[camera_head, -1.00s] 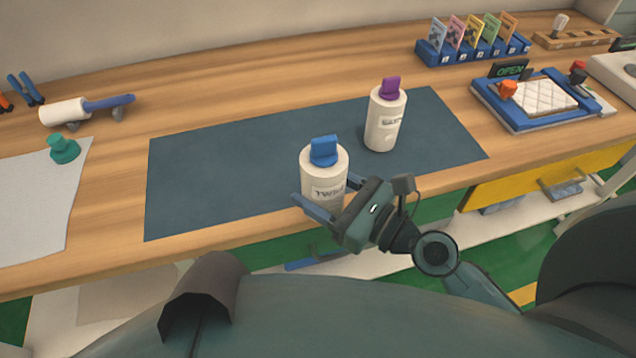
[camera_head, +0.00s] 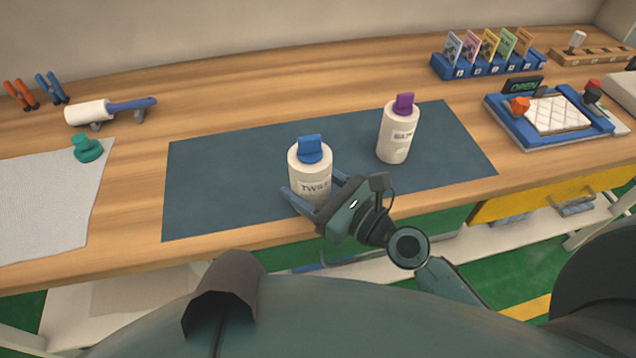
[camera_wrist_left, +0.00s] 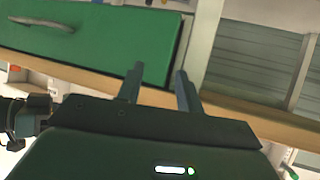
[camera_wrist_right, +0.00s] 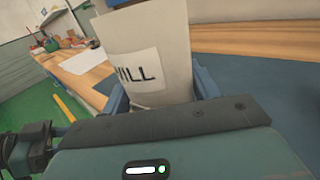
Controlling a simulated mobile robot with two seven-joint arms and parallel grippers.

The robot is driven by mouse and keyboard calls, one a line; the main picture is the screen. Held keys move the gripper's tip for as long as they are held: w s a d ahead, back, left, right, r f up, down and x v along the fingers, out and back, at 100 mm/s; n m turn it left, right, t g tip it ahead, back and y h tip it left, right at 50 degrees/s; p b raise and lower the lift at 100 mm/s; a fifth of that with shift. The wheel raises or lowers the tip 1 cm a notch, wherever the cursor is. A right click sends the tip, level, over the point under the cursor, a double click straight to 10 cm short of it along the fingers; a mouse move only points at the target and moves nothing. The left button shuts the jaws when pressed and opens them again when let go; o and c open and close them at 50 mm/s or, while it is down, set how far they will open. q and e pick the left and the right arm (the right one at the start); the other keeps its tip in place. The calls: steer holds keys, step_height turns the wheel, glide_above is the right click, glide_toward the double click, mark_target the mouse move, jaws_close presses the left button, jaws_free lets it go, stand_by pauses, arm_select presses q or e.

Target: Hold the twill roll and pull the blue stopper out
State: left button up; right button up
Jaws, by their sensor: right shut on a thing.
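The twill roll (camera_head: 309,172) is a white cylinder with a "TWILL" label, standing upright over the front part of the dark mat. The blue stopper (camera_head: 312,149) sits in its top. My right gripper (camera_head: 313,190) is shut on the roll low on its body, one finger on each side. The right wrist view shows the roll (camera_wrist_right: 150,55) close up between the fingers, its top cut off. I cannot tell whether its base touches the mat. My left gripper (camera_wrist_left: 160,88) shows only in its wrist view, open and empty, facing a green drawer and the bench edge.
A second white roll with a purple stopper (camera_head: 397,132) stands on the mat (camera_head: 230,180), right of the twill roll. A lint roller (camera_head: 105,110), a green knob (camera_head: 87,148), a card rack (camera_head: 490,66) and a blue-framed press (camera_head: 550,115) are farther off. The mat's left part is clear.

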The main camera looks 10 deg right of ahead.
steer(key=shift+p+x, duration=0.6)
steer(key=shift+x, duration=3.25)
steer(key=shift+p+x, duration=0.3)
steer(key=shift+x, duration=2.4)
steer(key=shift+r, duration=0.1)
steer(key=shift+f+b, duration=1.6)
steer(key=shift+f, duration=0.1)
